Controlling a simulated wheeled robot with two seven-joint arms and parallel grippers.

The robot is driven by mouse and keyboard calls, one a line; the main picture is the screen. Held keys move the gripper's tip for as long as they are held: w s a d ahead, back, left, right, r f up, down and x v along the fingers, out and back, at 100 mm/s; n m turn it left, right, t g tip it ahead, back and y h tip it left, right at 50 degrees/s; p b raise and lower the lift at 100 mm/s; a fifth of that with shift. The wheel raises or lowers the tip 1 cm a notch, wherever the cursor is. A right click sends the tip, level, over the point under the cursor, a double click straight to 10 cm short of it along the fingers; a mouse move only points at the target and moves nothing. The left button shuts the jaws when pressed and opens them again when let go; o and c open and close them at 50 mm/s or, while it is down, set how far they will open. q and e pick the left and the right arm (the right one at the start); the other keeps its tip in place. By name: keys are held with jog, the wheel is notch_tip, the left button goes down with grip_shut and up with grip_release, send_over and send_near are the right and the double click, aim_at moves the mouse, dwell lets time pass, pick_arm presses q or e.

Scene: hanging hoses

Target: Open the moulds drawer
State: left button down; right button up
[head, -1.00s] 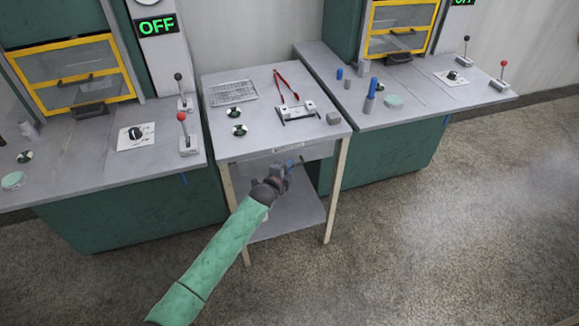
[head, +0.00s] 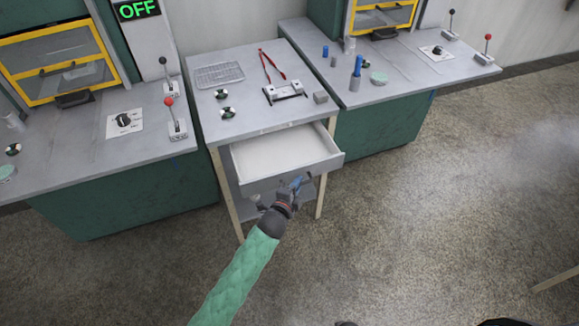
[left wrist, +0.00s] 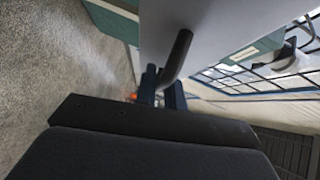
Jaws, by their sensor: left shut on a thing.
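The moulds drawer (head: 282,157) under the small grey table is pulled well out. Its inside looks pale and empty. My left gripper (head: 296,186) is at the drawer's front panel, shut on the drawer handle. In the left wrist view the dark bar handle (left wrist: 177,58) passes between the blue fingers of my left gripper (left wrist: 161,85), with the grey drawer front (left wrist: 215,30) just beyond. The far end of the handle is hidden by the gripper in the head view. My right gripper is not in view.
The small table (head: 243,107) carries a wire rack (head: 219,75), red tongs (head: 271,66), a metal fixture (head: 285,92) and two round discs. Green-sided benches with levers stand on both sides.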

pick_arm(q)
jog(key=s, duration=0.1)
jog(key=s+d, duration=0.1)
jog(key=s, duration=0.2)
jog(key=shift+s+d, duration=0.25)
jog(key=shift+s, duration=0.05)
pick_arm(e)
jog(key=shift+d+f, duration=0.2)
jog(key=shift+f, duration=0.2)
pick_arm(q)
jog(key=c, duration=1.5)
grip_release()
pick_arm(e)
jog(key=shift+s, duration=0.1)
pick_arm(q)
jog(key=b+v, duration=0.2)
jog(key=v, duration=0.5)
jog(key=shift+s+a, duration=0.2)
jog(key=shift+s, duration=0.15)
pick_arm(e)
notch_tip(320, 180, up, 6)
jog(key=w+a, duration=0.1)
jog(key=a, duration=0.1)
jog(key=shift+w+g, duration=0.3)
